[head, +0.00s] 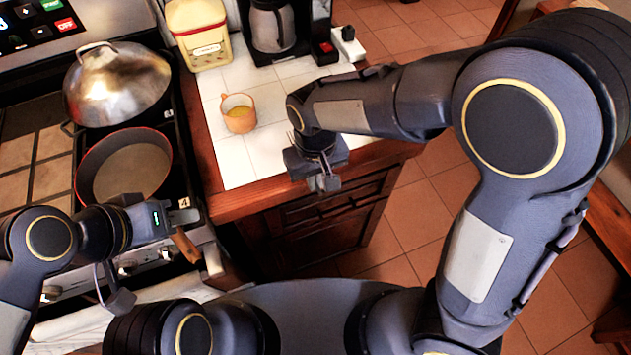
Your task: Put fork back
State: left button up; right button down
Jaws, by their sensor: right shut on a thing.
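I cannot make out a fork anywhere in the head view. My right gripper (325,183) is over the front edge of the white-tiled counter (238,165), above a dark wood cabinet front (340,210). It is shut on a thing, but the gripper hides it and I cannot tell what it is. My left gripper (190,217) is at the stove's front right corner, beside the frying pan. I cannot see whether its fingers are apart.
An orange cup (238,113) stands on the counter, with a yellow canister (199,35) and a coffee maker (273,25) behind it. The stove holds a frying pan (125,170) and a domed metal lid (117,85). Open tiled floor (415,200) lies right of the cabinet.

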jog(key=shift+w+f, duration=0.45)
jog(key=shift+f, duration=1.6)
jog(key=shift+f, duration=0.2)
jog(key=c, duration=1.6)
grip_release()
jog(key=shift+o, duration=0.2)
jog(key=shift+r, duration=0.15)
